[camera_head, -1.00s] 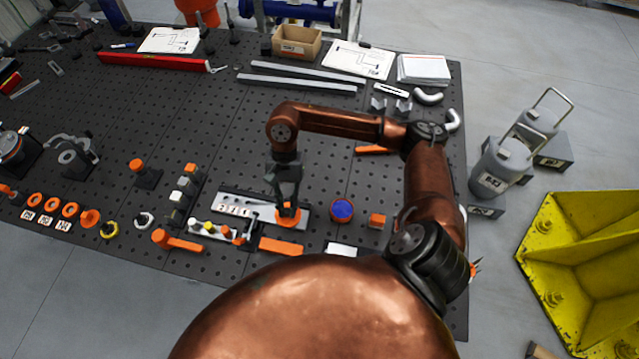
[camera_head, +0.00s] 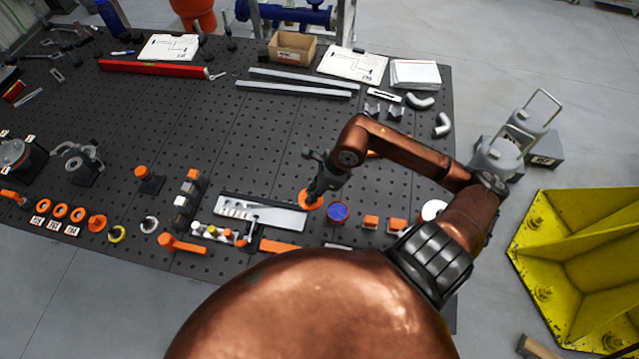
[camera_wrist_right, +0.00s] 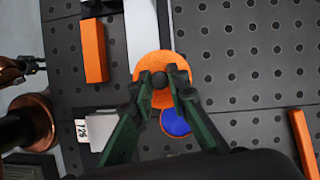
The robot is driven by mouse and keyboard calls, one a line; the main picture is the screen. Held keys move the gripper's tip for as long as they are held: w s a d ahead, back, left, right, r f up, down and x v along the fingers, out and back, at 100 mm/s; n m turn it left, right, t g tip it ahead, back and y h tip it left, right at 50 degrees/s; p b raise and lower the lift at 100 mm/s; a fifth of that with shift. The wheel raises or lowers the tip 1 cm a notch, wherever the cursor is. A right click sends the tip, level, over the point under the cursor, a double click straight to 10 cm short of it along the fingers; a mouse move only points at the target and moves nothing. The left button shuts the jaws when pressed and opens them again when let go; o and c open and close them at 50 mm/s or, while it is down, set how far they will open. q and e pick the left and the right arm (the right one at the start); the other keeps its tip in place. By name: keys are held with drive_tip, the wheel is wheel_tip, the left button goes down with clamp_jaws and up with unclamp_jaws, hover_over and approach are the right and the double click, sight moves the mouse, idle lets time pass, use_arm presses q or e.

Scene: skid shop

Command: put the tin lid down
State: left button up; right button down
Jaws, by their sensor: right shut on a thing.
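The tin lid is an orange disc (camera_head: 309,199) held in my right gripper (camera_head: 314,190). In the wrist view the gripper (camera_wrist_right: 163,82) is shut on the lid (camera_wrist_right: 152,68), whose face fills the space around the fingertips. The lid is between the right end of a grey metal plate (camera_head: 277,215) and a round tin with a blue inside (camera_head: 338,212). In the wrist view it partly covers the tin (camera_wrist_right: 176,123). I cannot tell how far above the bench the lid is. My left gripper is not in view.
The black perforated bench (camera_head: 270,140) has clear room behind the plate. Orange blocks (camera_head: 370,222) lie right of the tin, and an orange bar (camera_head: 281,246) lies in front of the plate. A white round thing (camera_head: 433,210) stands near the right edge.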

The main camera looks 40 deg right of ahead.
drive_tip(key=w+d+f, duration=0.2)
drive_tip(key=w+d+f+p, duration=0.1)
drive_tip(key=d+f, duration=0.1)
drive_tip(key=w+d+f+p, duration=0.1)
drive_tip(key=w+d+f, duration=0.1)
drive_tip(key=d+f, duration=0.1)
drive_tip(key=shift+w+d, duration=0.1)
drive_tip(key=shift+w, duration=0.2)
drive_tip(key=shift+w+d+f, duration=0.2)
drive_tip(key=shift+d+f, duration=0.1)
drive_tip(key=shift+f, duration=0.15)
wheel_tip(320, 180, down, 3)
drive_tip(key=shift+w+d+r+p, duration=0.1)
drive_tip(key=shift+w+p, duration=0.05)
drive_tip(key=shift+p, duration=0.75)
drive_tip(key=shift+f, duration=0.35)
